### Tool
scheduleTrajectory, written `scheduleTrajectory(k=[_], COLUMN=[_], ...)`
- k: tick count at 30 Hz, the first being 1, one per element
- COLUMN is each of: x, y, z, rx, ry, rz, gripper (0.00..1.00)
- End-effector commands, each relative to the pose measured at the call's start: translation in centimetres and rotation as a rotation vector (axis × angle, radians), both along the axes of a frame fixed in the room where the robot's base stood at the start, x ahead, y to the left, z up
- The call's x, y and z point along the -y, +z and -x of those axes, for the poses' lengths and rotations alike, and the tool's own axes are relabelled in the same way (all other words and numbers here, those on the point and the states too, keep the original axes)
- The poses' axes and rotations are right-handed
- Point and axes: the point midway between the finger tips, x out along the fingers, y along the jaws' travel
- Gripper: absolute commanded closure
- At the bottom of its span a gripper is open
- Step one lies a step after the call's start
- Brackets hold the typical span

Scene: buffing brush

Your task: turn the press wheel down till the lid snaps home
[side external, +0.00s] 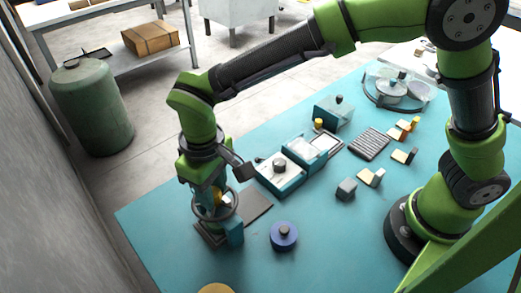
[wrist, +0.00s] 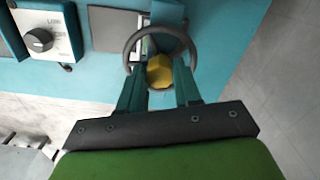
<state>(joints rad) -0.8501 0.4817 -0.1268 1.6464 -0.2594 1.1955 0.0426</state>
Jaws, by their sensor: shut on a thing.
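The press wheel is a dark grey ring (side external: 238,207) at the near left of the teal table; it also shows in the wrist view (wrist: 128,50). A yellow knob (wrist: 160,72) stands at the wheel's edge nearest my gripper. My gripper (wrist: 160,68) points down, its teal fingers shut on the yellow knob from both sides. In the side view my gripper (side external: 214,196) partly hides the wheel and knob. A teal block (side external: 235,233) stands beside the wheel over a dark base plate (side external: 208,236). The lid cannot be made out under the wheel and fingers.
A teal box with a white dial panel (side external: 279,172) stands to the right of the wheel. A round blue piece (side external: 284,236) sits in front of it. A grey block (side external: 346,189) and small blocks lie farther right. A green drum (side external: 92,108) stands on the floor.

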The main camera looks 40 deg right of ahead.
Motion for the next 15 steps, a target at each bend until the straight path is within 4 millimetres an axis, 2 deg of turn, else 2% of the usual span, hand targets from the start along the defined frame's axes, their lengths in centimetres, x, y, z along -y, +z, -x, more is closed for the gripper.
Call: scheduleTrajectory(k=[10,15], x=[0.01,0.01], y=[0.06,0.07], z=[-0.03,-0.03], rx=[0.001,0.001], ry=[-0.187,-0.212], rz=[-0.001,-0.001], gripper=[0.97,0.97])
